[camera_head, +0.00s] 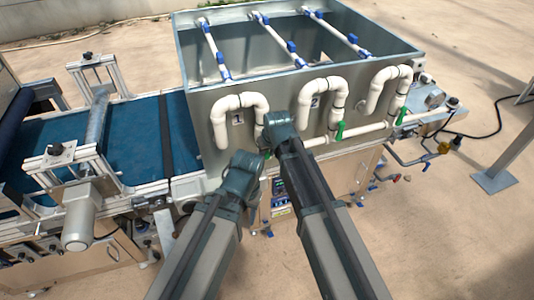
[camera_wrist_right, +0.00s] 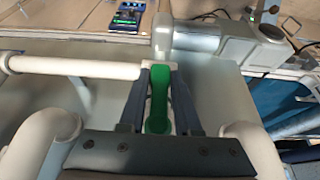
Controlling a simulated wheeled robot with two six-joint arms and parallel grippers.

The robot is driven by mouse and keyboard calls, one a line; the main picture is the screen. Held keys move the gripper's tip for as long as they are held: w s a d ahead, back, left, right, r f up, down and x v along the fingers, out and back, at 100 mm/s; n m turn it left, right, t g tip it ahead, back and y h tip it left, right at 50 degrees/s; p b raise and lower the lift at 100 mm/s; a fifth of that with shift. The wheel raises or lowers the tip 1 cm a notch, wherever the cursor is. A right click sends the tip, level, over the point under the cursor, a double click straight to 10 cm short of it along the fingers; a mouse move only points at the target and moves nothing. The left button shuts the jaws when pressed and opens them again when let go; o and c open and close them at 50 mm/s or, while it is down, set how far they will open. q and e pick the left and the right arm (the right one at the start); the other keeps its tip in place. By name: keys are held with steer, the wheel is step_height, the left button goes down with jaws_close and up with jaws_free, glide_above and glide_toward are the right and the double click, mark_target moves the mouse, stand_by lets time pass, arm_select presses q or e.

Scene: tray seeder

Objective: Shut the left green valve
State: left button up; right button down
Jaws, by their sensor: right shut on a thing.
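The left green valve (camera_wrist_right: 157,105) is a green lever at the end of a white pipe, beside the tank's front wall. In the right wrist view my right gripper (camera_wrist_right: 158,90) has a finger on each side of the lever and is shut on it. In the head view my right gripper (camera_head: 277,128) is in front of the tank, below the pipe marked 1, and hides most of this valve; only a bit of green shows. My left gripper (camera_head: 243,168) is just left of it, close to the tank; its fingers are hidden.
The grey tank (camera_head: 205,115) has white pipes in front. A middle green valve (camera_head: 340,131) and a right green valve (camera_head: 401,116) are to the right. A blue conveyor belt (camera_head: 135,130) runs on the left. My two arms are close together.

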stand_by(1.0)
steer(key=y, duration=0.1)
steer(key=a+y+b, duration=0.1)
steer(key=shift+s+m+g+y, duration=0.2)
steer(key=shift+m+g+y, duration=0.1)
steer(key=shift+g+y, duration=0.1)
steer(key=a+r+m+y+b, duration=0.1)
steer(key=y+b, duration=0.3)
steer(key=b, duration=0.1)
steer(key=a+r+m+g+y+b, duration=0.1)
steer(key=r+y+b, duration=0.1)
steer(key=y+b, duration=0.3)
steer(key=s+a+r+m+g+y+b, duration=0.1)
steer(key=y+b, duration=0.3)
steer(key=b, duration=0.1)
steer(key=shift+s+a+r+m+y, duration=0.1)
steer(key=shift+a+r+m+y, duration=0.1)
steer(key=shift+m+y, duration=0.2)
steer(key=shift+r, duration=0.1)
steer(key=c, duration=0.6)
jaws_free()
